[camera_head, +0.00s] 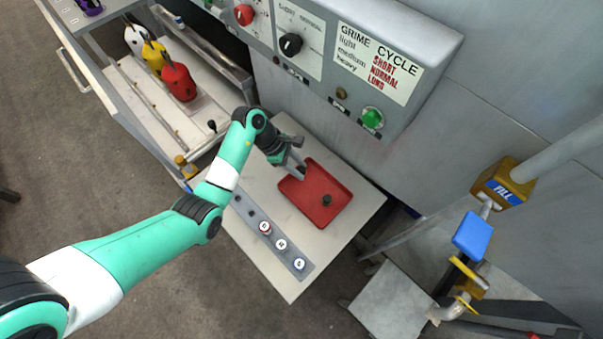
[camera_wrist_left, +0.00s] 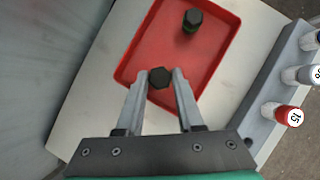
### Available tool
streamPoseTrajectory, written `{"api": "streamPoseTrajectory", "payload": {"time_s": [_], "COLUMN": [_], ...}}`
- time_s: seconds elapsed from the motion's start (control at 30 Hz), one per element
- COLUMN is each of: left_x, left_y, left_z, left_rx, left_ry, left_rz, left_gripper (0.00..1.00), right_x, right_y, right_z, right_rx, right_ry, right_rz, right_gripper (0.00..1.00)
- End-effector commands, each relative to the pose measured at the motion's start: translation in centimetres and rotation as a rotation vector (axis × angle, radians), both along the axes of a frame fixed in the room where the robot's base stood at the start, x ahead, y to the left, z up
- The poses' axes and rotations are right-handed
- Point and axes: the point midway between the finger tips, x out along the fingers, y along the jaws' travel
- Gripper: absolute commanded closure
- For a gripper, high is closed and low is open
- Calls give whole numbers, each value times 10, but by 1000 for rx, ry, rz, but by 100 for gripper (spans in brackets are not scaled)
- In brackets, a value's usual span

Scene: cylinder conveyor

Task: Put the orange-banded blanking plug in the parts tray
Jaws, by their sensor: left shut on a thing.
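My left gripper (camera_head: 300,172) is at the upper left part of the red parts tray (camera_head: 318,180). In the left wrist view its two fingers (camera_wrist_left: 160,86) are shut on a blanking plug (camera_wrist_left: 160,77) with a black hex head, above the near end of the tray. The plug's band is hidden from this angle, so I cannot tell its colour. Another black hex-headed plug (camera_head: 327,200) stands in the tray; in the left wrist view this second plug (camera_wrist_left: 191,20) shows a hint of green below its head. My right gripper is not in view.
A grey rack (camera_head: 250,211) with several numbered, capped pieces runs along the front of the pale table (camera_head: 279,280). The machine's control panel (camera_head: 400,30) rises behind. Red, yellow and white bottles stand in a bay (camera_head: 170,130) at upper left. The tray's middle is bare.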

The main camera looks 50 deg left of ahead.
Motion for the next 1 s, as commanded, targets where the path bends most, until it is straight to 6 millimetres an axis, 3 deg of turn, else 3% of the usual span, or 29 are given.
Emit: {"api": "streamPoseTrajectory", "payload": {"time_s": [0.17,0.4,0.73,0.77,0.9,1.0], "left_x": [1,3,3,3,3,3], "left_y": [-4,-8,-8,-8,-8,-8], "left_z": [-6,-42,-44,-44,-43,-43], "left_rx": [0,0,0,0,0,0], "left_ry": [2,1,0,0,0,0], "left_rz": [-2,0,0,0,0,0], "left_gripper": [100,100,100,62,37,34], "right_x": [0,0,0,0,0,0], "right_y": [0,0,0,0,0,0], "right_z": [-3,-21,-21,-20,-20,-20], "right_rx": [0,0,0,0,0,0], "right_ry": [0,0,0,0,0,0], "right_rz": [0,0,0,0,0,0], "right_gripper": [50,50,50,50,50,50]}}
